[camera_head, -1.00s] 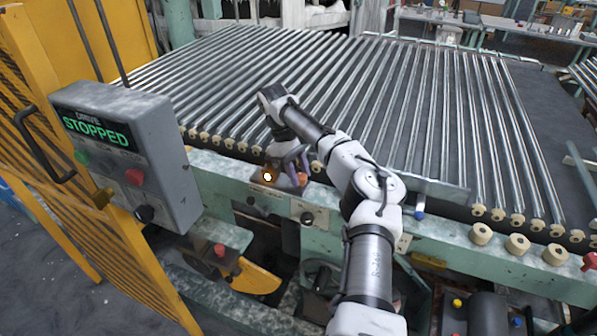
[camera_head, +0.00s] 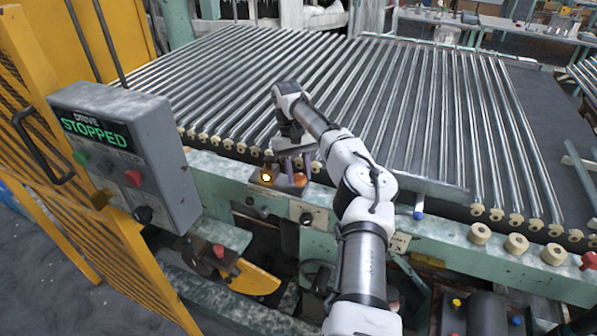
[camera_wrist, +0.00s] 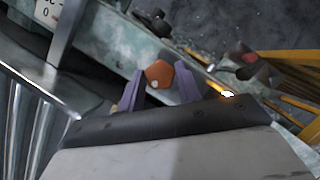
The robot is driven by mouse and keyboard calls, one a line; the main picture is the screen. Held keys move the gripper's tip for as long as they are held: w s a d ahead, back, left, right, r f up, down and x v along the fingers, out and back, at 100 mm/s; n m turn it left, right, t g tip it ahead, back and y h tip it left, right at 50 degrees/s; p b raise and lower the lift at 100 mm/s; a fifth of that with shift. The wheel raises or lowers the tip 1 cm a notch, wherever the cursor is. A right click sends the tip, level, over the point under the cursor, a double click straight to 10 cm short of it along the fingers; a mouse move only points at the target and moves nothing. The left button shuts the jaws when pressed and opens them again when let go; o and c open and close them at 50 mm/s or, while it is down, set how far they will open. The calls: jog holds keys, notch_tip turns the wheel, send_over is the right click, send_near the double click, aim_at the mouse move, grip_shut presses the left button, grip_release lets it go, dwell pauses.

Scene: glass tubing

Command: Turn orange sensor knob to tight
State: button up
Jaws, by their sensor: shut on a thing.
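The orange sensor knob (camera_head: 300,180) sits on a small box on the machine's front rail, right of a glowing amber lamp (camera_head: 266,177). In the wrist view the orange knob (camera_wrist: 159,75) is faceted, with a small pale spot near its lower edge. My gripper (camera_head: 298,172) has two purple fingers and is above the rail, reaching down to the knob. In the wrist view my gripper (camera_wrist: 160,79) has one finger on each side of the knob and is shut on it. Any tight mark around the knob is too small to read.
A grey drive box (camera_head: 128,150) showing STOPPED stands at the left beside a yellow guard (camera_head: 75,215). Metal rollers (camera_head: 420,110) lie behind the rail. A black knob (camera_head: 306,218) is on the rail's front face. A blue-tipped lever (camera_head: 419,214) is to the right.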

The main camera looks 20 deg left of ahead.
dwell(0.3)
jog(key=o, duration=1)
jog(key=shift+c, duration=0.2)
